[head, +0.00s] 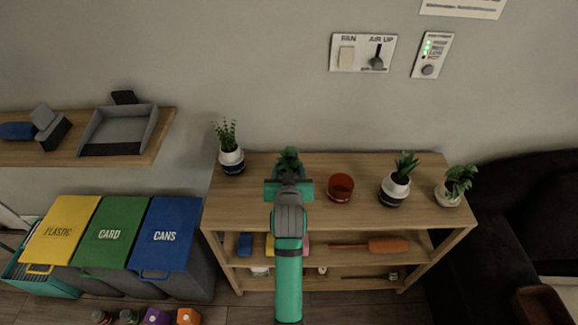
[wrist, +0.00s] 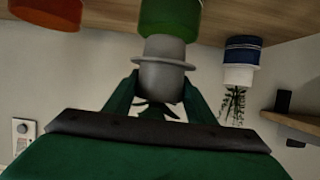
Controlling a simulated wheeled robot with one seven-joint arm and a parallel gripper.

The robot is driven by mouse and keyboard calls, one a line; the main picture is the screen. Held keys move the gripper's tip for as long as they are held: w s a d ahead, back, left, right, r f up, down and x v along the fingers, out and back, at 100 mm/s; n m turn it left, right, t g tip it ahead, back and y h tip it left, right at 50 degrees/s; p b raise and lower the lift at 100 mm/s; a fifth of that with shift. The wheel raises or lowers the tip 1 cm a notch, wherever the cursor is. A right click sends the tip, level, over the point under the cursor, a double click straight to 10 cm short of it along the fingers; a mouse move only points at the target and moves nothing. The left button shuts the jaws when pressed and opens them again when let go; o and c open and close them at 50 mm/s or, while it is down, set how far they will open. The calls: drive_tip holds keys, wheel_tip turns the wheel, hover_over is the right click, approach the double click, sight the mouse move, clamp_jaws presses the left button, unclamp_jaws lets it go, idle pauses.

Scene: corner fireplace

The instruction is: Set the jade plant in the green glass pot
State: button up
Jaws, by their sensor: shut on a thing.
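My gripper (head: 289,188) is over the wooden shelf top, shut on the grey pot of the jade plant (head: 288,158). In the wrist view, which is upside down, the grey pot (wrist: 162,80) sits between my two fingers with dark leaves beyond it. The green glass pot (wrist: 170,18) stands on the shelf top, in line with the grey pot's base. The base meets or overlaps the green pot's rim; I cannot tell whether it is inside. In the head view my gripper and arm hide the green pot.
A red glass pot (head: 340,188) stands close to the right. A blue-and-white potted plant (head: 231,160) stands to the left. Two more potted plants, one in a white and dark pot (head: 394,190) and one in a white pot (head: 448,195), stand further right on the shelf unit (head: 320,220).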

drive_tip(key=shift+w+f, duration=0.1)
drive_tip(key=shift+f, duration=1.2)
drive_tip(key=shift+c, duration=0.2)
drive_tip(key=shift+o, duration=0.2)
drive_tip(key=shift+f, duration=0.15)
drive_tip(key=shift+a+f, duration=0.1)
drive_tip(key=shift+f, duration=0.1)
drive_tip(key=shift+d, duration=0.25)
drive_tip(key=shift+a+f, duration=0.2)
drive_tip(key=shift+a, duration=0.1)
drive_tip(key=shift+f, duration=0.1)
